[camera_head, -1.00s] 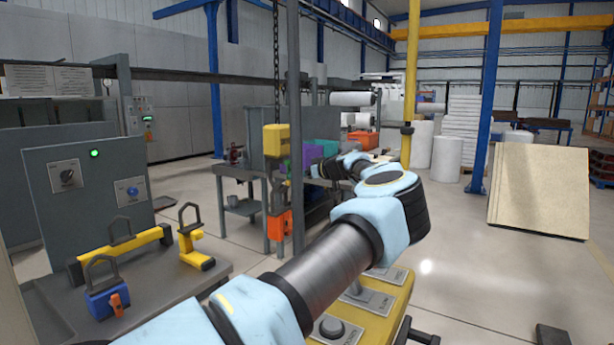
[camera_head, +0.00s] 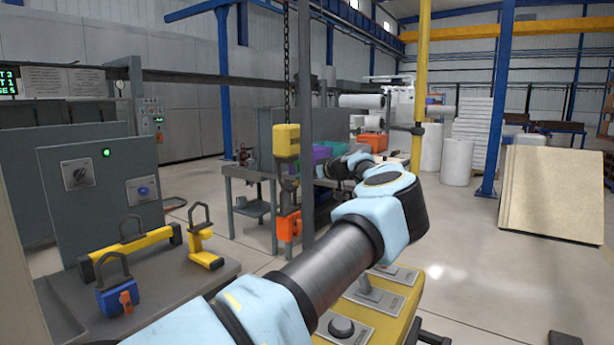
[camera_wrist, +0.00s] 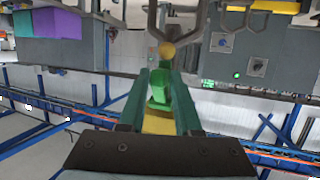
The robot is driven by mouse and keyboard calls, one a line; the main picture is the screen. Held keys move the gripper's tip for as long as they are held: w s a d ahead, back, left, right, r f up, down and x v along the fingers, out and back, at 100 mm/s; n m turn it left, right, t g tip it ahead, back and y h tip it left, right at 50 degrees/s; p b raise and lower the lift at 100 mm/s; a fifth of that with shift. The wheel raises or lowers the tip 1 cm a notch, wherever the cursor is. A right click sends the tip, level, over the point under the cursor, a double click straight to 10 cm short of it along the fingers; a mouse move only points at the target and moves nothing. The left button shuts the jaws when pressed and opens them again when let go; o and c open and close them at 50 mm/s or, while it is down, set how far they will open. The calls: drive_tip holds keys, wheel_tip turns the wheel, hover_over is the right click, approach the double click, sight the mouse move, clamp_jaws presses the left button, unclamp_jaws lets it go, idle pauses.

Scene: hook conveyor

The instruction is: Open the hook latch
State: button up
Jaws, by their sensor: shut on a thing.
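A yellow hoist block (camera_head: 287,140) hangs on a chain left of a grey post in the head view. An orange part (camera_head: 288,227) hangs below it, partly hidden by the post. In the wrist view, my gripper (camera_wrist: 162,85) has teal fingers shut on a small green piece (camera_wrist: 158,88), which looks like the latch. A yellow part (camera_wrist: 158,123) shows behind it between the fingers. A round yellow knob (camera_wrist: 167,49) sits just past the fingertips, below a grey forked metal shape (camera_wrist: 152,22). In the head view the fingers are hidden.
A grey table (camera_head: 190,278) at left holds yellow (camera_head: 130,250) and blue (camera_head: 118,298) pieces with dark loops. A grey control cabinet (camera_head: 110,195) stands behind it. A yellow console (camera_head: 385,310) is below my arm. Open floor lies at right.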

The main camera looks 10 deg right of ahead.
drive_tip(key=shift+d, duration=0.1)
clamp_jaws()
drive_tip(key=shift+s+d+r+g+h+p, duration=0.3)
drive_tip(key=shift+r+g+p, duration=0.2)
drive_tip(key=shift+p, duration=0.45)
drive_tip(key=shift+s+d+r+g+h+p, duration=0.15)
drive_tip(key=shift+r+g+h+p, duration=0.3)
drive_tip(key=shift+p, duration=0.5)
drive_tip(key=shift+d, duration=0.1)
drive_tip(key=shift+r, duration=0.1)
drive_tip(key=shift+s+d+r+n+g+h+p, duration=0.15)
drive_tip(key=shift+d+r+n+g+h+p, duration=0.1)
drive_tip(key=shift+r+g+h+p, duration=0.3)
drive_tip(key=shift+s+d+r+n+g+h+p, duration=0.1)
drive_tip(key=shift+r+n+g+h+p, duration=0.2)
drive_tip(key=shift+r+g+p, duration=0.25)
